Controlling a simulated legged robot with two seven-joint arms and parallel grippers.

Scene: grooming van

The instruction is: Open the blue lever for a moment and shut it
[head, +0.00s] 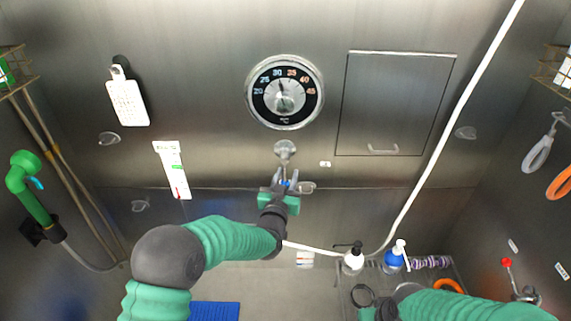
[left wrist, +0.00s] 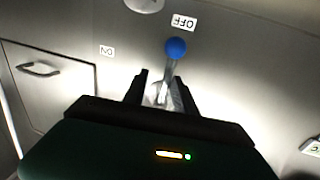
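The blue lever is a grey stem with a round blue knob (left wrist: 175,48) on the steel wall, just by the OFF label (left wrist: 184,22). The ON label (left wrist: 107,51) is off to the left in the left wrist view. My left gripper (left wrist: 160,82) is open, with one dark finger on each side of the stem. I see no clear contact. In the head view my left gripper (head: 282,182) is at the wall below the dial and hides most of the lever.
A round dial (head: 284,92) and a hatch (head: 396,105) are on the wall above. A white hose (head: 440,140) crosses the right side. A white bottle (head: 354,258) and a blue bottle (head: 393,261) stand below right. A green sprayer (head: 32,190) hangs at left.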

